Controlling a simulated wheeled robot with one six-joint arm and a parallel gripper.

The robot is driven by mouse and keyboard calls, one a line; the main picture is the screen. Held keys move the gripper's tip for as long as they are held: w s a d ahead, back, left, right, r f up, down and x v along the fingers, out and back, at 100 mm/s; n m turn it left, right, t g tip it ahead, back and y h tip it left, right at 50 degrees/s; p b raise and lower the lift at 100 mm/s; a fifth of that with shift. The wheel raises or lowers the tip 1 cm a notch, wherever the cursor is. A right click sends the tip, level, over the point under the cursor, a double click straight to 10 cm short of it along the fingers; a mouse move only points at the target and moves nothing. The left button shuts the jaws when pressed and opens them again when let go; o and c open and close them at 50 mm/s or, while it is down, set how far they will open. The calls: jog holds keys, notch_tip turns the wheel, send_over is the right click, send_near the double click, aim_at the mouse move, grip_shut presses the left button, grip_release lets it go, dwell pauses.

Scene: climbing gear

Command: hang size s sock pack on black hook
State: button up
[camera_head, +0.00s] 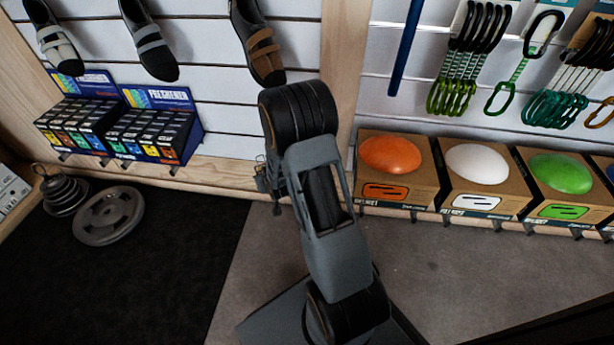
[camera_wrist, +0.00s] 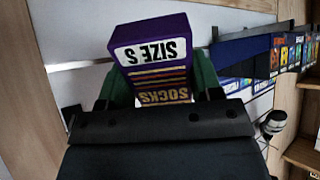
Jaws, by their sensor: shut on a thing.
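The size S sock pack (camera_wrist: 152,50) is a purple box with a white label reading "SIZE S" and "SOCKS", upside down in the wrist view. My gripper (camera_wrist: 160,82) is shut on it, with a green finger on each side of the pack. The pack's lower end is hidden behind the dark gripper body. In the head view my arm covers the middle, and neither the pack nor the gripper's fingers can be made out. I cannot pick out the black hook with certainty in either view.
Boxed freshener packs (camera_head: 120,128) stand on the left shelf, also visible in the wrist view (camera_wrist: 285,55). Shoes (camera_head: 150,45) and quickdraws (camera_head: 468,60) hang on the slatted wall. Helmet boxes (camera_head: 480,180) line the right shelf. Weight plates (camera_head: 108,216) lie on the black mat (camera_head: 120,285).

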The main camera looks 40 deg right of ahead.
jog(key=s+d+r+t+h, duration=0.1)
jog(key=s+d+t, duration=0.1)
jog(key=d, duration=0.4)
jog(key=s+d+r+m+t+h, duration=0.1)
jog(key=s+d+r+t, duration=0.1)
jog(key=d, duration=0.5)
jog(key=shift+s+d+t, duration=0.15)
jog(key=shift+s+t, duration=0.05)
jog(key=shift+t, duration=0.3)
jog(key=w+d+f+b, duration=0.1)
jog(key=w+d, duration=0.5)
jog(key=w, duration=0.1)
jog(key=shift+d+f+b, duration=0.3)
dwell(0.4)
jog(key=o, duration=1)
jog(key=shift+s, duration=0.1)
